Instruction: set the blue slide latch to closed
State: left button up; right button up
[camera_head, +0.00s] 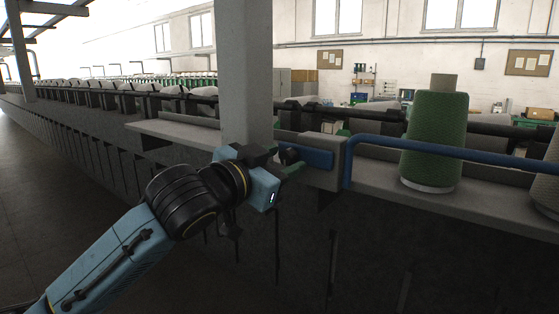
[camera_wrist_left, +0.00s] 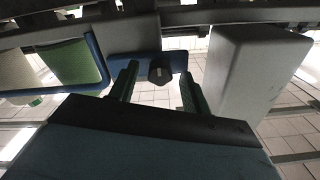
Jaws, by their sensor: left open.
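The blue slide latch (camera_head: 318,158) is a flat blue bar on the front of the machine, beside a grey block. A black knob (camera_head: 291,154) stands out from it near its left end. The bar also shows in the left wrist view (camera_wrist_left: 120,60), with the dark knob (camera_wrist_left: 160,72) on it. My left gripper (camera_head: 281,160) is at the latch, its green fingers open. In the left wrist view the fingers (camera_wrist_left: 159,78) lie either side of the knob, with a visible gap on each side. Depth to the knob is hard to tell. My right gripper is not in view.
A grey post (camera_head: 245,70) rises just left of the latch. A blue rail (camera_head: 440,150) runs to the right from the grey block (camera_head: 330,177). A large green yarn cone (camera_head: 434,140) stands on the grey ledge (camera_head: 375,180) behind that rail.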

aim_at(320, 161)
pick_arm(q)
grip_shut()
jog(key=s+d+p, duration=0.1)
jog(key=d, duration=0.1)
jog(key=s+d+p, duration=0.1)
jog(key=s+d, duration=0.1)
jog(key=shift+s+d, duration=0.15)
jog(key=shift+d, duration=0.1)
jog(key=shift+a, duration=0.1)
grip_release()
